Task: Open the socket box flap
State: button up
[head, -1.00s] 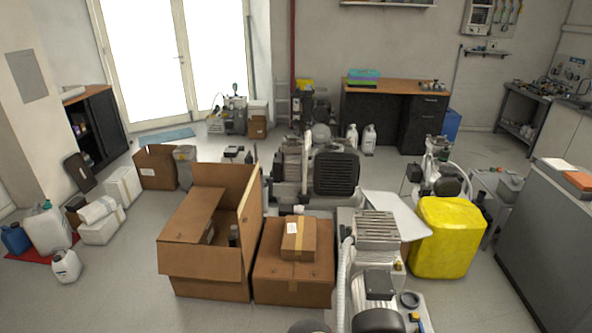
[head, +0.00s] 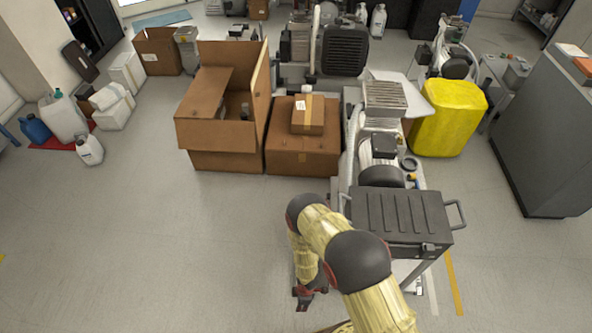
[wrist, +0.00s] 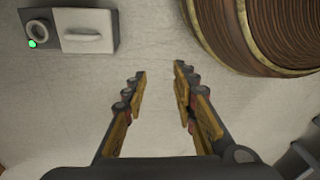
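A small dark box (wrist: 45,32) is at the top left of the wrist view. It has a round ring and a lit green dot on its left side. A light grey flap (wrist: 87,43) with a raised bar covers its right part and looks shut; I take this as the socket box. My gripper (wrist: 160,70) points toward the pale surface with its two fingers apart and nothing between them. The box is ahead and to the left of the fingertips, not touching them. In the head view my gripper (head: 304,297) is low, and the socket box cannot be made out.
A large brown ribbed round object (wrist: 265,35) is close to the right finger. In the head view, a dark ribbed case (head: 400,215) with side handles stands right of my arm. Cardboard boxes (head: 225,135) stand behind.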

jog(key=s+d+r+m+g+h, duration=0.2)
jog(key=s+d+r+m+h, duration=0.1)
jog(key=s+d+r, duration=0.3)
jog(key=w+d+r+m, duration=0.1)
jog(key=w+r+m, duration=0.2)
jog(key=r, duration=1)
jog(key=w+d+r+m, duration=0.2)
jog(key=w+r+m, duration=0.15)
jog(key=r, duration=1.05)
jog(key=w+d+r+m, duration=0.1)
jog(key=w+r+m, duration=0.25)
jog(key=r, duration=0.95)
jog(key=s+d+r+m+t, duration=0.1)
jog(key=s+d+r+t, duration=0.1)
jog(key=r, duration=1)
jog(key=s+d+r+m+t+y, duration=0.1)
jog(key=s+d+r+m+t, duration=0.1)
jog(key=r, duration=0.9)
jog(key=s+d+r+m+t+y, duration=0.1)
jog(key=s+r+t, duration=0.3)
jog(key=r, duration=0.8)
jog(key=shift+s+d+r+m+t, duration=0.15)
jog(key=shift+d+r+m+t, duration=0.2)
jog(key=shift+d+m, duration=0.45)
jog(key=shift+d, duration=0.1)
